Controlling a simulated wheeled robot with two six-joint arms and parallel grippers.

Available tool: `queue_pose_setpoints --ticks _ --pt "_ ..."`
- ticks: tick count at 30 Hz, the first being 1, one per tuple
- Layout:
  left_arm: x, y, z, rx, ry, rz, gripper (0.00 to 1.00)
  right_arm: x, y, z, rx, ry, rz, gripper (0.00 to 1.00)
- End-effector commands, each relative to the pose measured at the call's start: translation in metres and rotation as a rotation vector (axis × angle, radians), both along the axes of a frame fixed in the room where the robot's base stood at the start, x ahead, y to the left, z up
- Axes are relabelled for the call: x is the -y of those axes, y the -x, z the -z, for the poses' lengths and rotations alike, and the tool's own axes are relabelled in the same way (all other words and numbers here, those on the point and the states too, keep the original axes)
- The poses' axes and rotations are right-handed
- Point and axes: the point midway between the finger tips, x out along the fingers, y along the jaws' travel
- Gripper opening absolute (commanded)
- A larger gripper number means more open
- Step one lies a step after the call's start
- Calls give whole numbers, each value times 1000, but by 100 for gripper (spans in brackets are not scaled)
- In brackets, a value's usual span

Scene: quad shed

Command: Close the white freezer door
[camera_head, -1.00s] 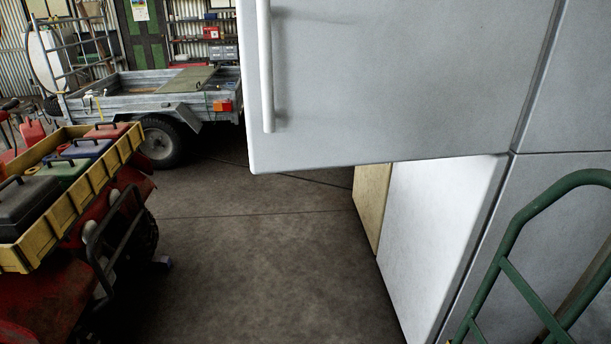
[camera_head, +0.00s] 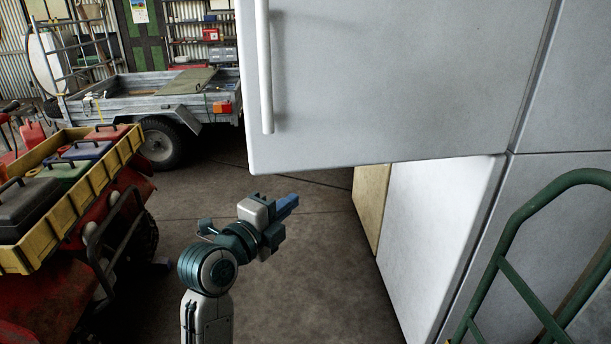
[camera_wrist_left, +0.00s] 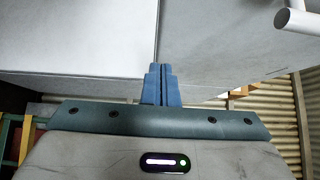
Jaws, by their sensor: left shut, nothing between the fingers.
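The white freezer door (camera_head: 400,80) stands open across the upper middle of the head view, with a long vertical handle (camera_head: 265,70) near its left edge. The white fridge body (camera_head: 565,200) is to its right. My left gripper (camera_head: 290,203) is shut and empty, below the door's lower edge and apart from it in the picture. In the left wrist view the shut blue fingers (camera_wrist_left: 160,78) point toward white panels, and the end of a white bar (camera_wrist_left: 296,20) shows at upper right. My right gripper is not in view.
A green hand truck (camera_head: 520,230) stands close at right. A red quad (camera_head: 60,290) with a yellow crate (camera_head: 100,178) of boxes is at left. A trailer (camera_head: 150,92) is behind. Bare floor (camera_head: 210,185) lies between quad and fridge.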

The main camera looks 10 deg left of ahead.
Motion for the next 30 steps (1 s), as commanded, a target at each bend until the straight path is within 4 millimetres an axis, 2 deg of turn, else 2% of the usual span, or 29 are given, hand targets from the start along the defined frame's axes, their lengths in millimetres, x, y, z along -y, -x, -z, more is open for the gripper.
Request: queue_pose_setpoints --ticks 10,15,21,30 --pt "31 -69 -4 -3 4 1 0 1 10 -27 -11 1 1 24" --pt "21 -93 -3 -3 -1 -2 0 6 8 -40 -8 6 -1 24" --pt "16 -105 -1 -2 2 -1 0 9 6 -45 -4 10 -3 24" --pt "16 -106 0 -1 3 -2 0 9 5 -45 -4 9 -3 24"
